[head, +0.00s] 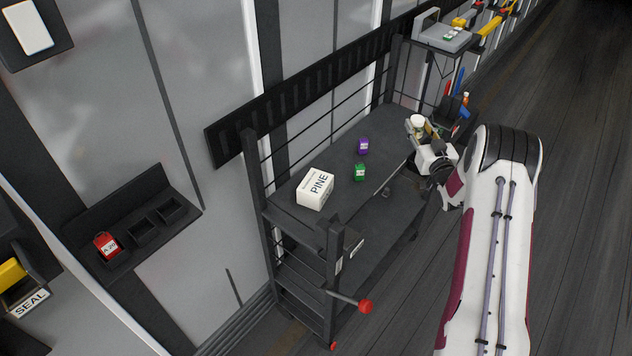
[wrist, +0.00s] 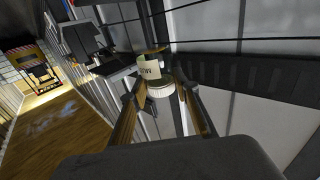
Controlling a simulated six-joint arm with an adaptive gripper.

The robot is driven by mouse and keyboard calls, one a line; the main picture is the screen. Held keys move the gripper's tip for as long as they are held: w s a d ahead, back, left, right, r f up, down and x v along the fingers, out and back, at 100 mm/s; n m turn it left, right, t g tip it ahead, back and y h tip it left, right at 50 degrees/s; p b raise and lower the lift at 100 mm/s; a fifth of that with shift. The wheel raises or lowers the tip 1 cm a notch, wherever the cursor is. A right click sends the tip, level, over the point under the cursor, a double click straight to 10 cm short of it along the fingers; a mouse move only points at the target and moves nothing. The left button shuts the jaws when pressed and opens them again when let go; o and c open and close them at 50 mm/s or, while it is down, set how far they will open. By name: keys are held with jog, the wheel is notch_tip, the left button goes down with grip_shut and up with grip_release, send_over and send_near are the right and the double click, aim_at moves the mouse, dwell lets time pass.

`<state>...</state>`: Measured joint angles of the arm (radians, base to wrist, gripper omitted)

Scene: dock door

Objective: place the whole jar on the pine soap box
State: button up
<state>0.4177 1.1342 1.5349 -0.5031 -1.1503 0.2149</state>
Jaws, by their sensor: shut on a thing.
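The pine soap box (head: 315,189) is a white box marked PINE, on the left part of the dark cart's top shelf (head: 340,150). My gripper (head: 418,130) is at the right end of the cart, well to the right of the box. It is shut on a jar (head: 417,121) with a white lid. Whether the jar is whole cannot be told.
A purple container (head: 363,146) and a green container (head: 360,172) stand on the shelf between the box and my gripper. A dark rail runs along the cart's back. A red item (head: 106,245) sits in a wall tray at left.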

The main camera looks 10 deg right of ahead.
jog(key=a+r+n+y, duration=0.2)
jog(key=a+y, duration=0.1)
jog(key=a, duration=0.6)
notch_tip(320, 180, up, 3)
jog(key=n+g+y, duration=0.6)
jog(key=n+y, duration=0.1)
jog(key=y, duration=0.3)
send_over(321, 185)
jog(key=shift+f, duration=0.25)
jog(key=shift+w+f, duration=0.1)
jog(key=shift+f, duration=3)
jog(key=shift+f, duration=1.9)
jog(key=shift+f, duration=0.1)
